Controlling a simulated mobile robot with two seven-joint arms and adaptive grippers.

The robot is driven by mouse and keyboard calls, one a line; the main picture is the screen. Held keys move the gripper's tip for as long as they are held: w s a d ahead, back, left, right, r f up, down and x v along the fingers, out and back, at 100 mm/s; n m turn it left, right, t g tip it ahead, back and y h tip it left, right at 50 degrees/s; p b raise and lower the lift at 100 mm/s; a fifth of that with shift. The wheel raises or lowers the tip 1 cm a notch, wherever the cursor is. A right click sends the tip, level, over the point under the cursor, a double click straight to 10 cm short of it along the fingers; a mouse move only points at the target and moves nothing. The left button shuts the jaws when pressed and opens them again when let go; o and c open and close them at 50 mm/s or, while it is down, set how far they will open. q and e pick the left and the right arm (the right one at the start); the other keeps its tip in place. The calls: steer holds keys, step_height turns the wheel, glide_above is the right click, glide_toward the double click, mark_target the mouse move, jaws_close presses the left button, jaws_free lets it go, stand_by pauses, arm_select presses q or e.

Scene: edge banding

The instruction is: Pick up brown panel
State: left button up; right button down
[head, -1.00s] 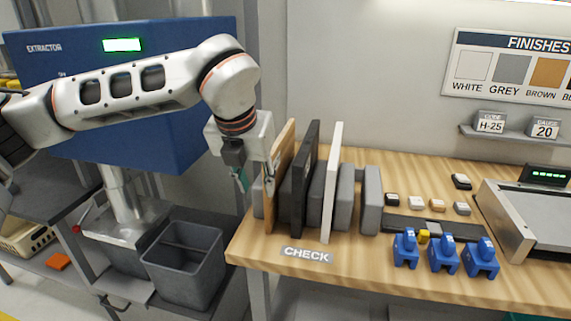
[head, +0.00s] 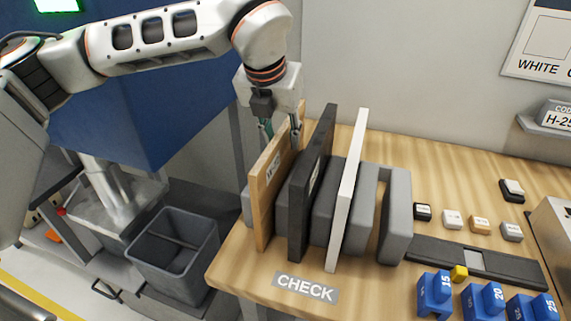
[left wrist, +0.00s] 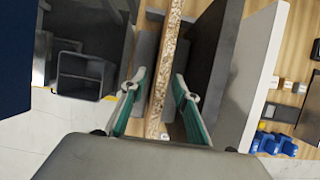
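The brown panel (head: 264,205) stands upright at the left end of a row of panels on the wooden bench. In the left wrist view its speckled edge (left wrist: 166,75) runs between my fingers. My left gripper (head: 281,133) is at the panel's upper edge, with one teal-padded finger on each side. In the left wrist view the gripper (left wrist: 160,78) is open, with gaps visible between the fingers and the panel. My right gripper is in neither view.
A black panel (head: 312,190) and a white panel (head: 347,200) stand close to the right, between grey rack blocks (head: 397,215). A grey bin (head: 172,245) stands below the bench's left edge. Blue numbered blocks (head: 434,291) sit at the front right.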

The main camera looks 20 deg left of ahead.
mark_target(286, 152)
arm_select(q)
steer(key=shift+x, duration=0.8)
steer(key=p+x, duration=0.1)
steer(key=x, duration=0.4)
steer(key=shift+s, duration=0.15)
steer(key=shift+r, duration=0.1)
jaws_close()
